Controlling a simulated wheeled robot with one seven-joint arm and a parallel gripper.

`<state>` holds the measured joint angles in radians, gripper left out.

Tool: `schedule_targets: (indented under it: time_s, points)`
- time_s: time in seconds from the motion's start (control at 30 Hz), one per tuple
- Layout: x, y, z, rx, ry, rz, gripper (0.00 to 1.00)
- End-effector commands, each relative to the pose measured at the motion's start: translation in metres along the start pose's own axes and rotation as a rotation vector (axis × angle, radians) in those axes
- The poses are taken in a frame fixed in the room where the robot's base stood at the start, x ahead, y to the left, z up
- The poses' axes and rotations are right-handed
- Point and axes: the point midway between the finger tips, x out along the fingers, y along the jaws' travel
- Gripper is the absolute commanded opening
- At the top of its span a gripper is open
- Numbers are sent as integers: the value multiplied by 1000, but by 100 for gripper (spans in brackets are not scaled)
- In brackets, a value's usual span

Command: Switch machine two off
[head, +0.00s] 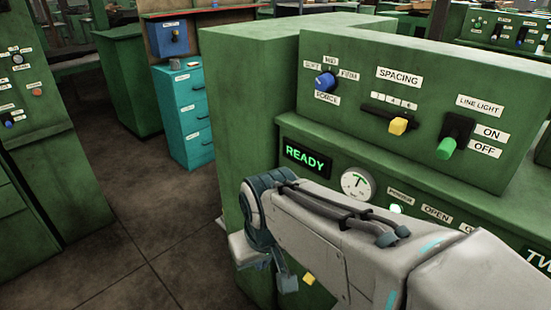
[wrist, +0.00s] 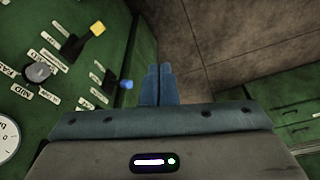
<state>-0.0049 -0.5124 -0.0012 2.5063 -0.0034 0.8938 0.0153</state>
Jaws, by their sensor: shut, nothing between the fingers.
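Machine two is the green machine (head: 400,60) on the right in the head view; its lettering "TW" is cut off at the lower right edge. In the head view my gripper (head: 287,283) hangs at the machine's front left, partly hidden by my arm. In the wrist view my gripper (wrist: 158,70) is shut and empty. A blue-tipped lever (wrist: 127,85) is just left of the fingers, with a yellow-tipped lever (wrist: 97,28) beyond. My arm hides much of the lower panel.
The upper panel has a blue FORCE knob (head: 326,82), a yellow SPACING slider (head: 398,126) and a green LINE LIGHT switch (head: 446,148) by OFF. A grey knob (wrist: 40,72) is at the left in the wrist view. Teal drawers (head: 186,113) stand behind open floor.

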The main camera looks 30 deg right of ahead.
Motion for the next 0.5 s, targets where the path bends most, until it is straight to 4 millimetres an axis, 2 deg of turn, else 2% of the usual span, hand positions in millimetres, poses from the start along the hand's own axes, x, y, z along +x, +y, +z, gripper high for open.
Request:
schedule_targets:
  time_s: [0.37, 0.5]
  points:
    - [0, 0, 0, 0, 1, 0, 0]
    - [-2, 4, -12, 49, -1, 6, 0]
